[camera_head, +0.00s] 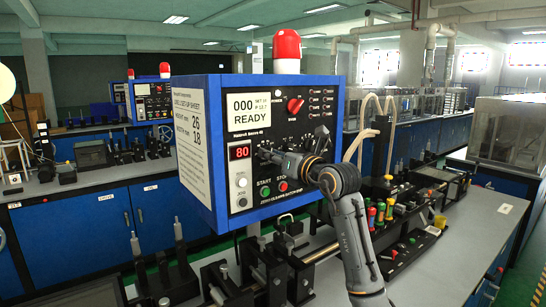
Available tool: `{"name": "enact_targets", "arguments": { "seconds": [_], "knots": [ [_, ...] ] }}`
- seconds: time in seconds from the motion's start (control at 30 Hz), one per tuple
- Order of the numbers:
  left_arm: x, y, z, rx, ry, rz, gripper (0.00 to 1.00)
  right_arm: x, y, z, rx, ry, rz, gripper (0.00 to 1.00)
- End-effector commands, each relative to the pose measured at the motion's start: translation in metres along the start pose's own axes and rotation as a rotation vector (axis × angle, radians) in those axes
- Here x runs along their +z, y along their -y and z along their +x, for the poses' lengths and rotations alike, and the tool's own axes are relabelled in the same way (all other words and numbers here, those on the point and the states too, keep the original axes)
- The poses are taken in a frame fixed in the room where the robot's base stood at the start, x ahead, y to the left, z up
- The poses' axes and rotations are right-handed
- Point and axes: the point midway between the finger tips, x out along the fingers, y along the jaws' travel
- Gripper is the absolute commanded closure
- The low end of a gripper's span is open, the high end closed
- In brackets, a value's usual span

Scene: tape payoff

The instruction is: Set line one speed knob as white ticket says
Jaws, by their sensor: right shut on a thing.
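A blue control box (225,209) with a black front panel stands over the bench. A white sheet (189,130) on its left side is headed as a set-up sheet and carries the large numbers 26 and 18; its small labels are hard to read. A red display (239,152) on the panel reads 80. My right gripper (268,155) reaches in from the right and is shut on a knob just right of this display. The fingers hide most of the knob, so its pointer cannot be seen. My left gripper is not in view.
The panel's white screen (249,107) reads 000 READY, with a red rotary switch (295,105) beside it. A green START button (265,191) and red STOP button (283,186) sit close below my gripper. Colored-handled tools (381,212) stand on the bench at right.

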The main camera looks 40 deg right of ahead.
Motion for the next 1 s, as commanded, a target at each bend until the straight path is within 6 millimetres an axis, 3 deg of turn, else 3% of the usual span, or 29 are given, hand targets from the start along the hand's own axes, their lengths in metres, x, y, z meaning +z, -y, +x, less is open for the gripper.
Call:
{"name": "enact_targets", "arguments": {
  "seconds": [0.5, 1.0],
  "knots": [
    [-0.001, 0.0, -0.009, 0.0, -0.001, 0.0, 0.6, -0.001, 0.0, 0.0, -0.001, -0.004, 0.413, 1.0],
    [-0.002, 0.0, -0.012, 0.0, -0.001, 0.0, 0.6, -0.001, 0.0, 0.0, -0.001, -0.004, 0.539, 1.0]
  ]
}}
